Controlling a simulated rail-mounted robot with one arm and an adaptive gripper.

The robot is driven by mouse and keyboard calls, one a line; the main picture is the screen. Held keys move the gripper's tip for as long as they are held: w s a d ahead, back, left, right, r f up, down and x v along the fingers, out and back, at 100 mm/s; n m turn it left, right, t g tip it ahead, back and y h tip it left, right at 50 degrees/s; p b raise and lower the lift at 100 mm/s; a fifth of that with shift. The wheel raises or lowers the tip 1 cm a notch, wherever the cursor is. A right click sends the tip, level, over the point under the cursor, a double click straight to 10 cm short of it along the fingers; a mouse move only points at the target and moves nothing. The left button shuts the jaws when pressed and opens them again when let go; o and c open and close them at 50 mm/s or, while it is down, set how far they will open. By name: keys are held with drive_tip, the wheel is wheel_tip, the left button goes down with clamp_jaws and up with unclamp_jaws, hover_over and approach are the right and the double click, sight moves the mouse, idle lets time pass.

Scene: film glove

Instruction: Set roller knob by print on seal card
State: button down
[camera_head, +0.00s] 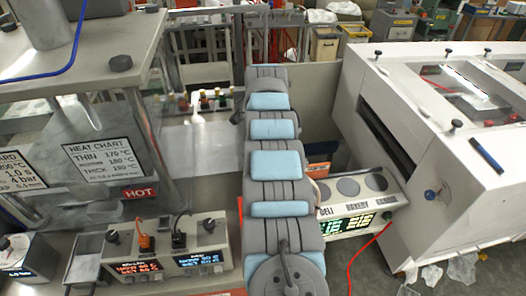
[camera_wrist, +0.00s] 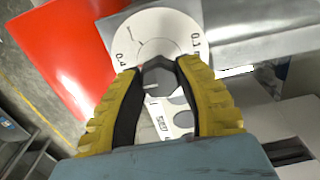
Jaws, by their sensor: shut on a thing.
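In the wrist view, my gripper (camera_wrist: 158,70) has its yellow, black-lined fingers closed around a small grey faceted knob (camera_wrist: 158,80). The knob sits in front of a round white dial (camera_wrist: 178,28) with printed marks; "0.4" reads at its left and what looks like "0.1" at its right. A short line shows near the dial's upper left. In the head view my arm hides the gripper, knob and dial.
A heat chart (camera_head: 106,160) hangs on the left machine above a red "HOT" label. A control box (camera_head: 352,208) with round grey pads stands right of my arm, by a large white machine (camera_head: 440,130). A red panel (camera_wrist: 62,55) lies beside the dial.

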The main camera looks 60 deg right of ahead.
drive_tip(key=c, duration=0.6)
unclamp_jaws()
drive_tip(key=shift+s, duration=0.1)
drive_tip(key=shift+r, duration=3.8)
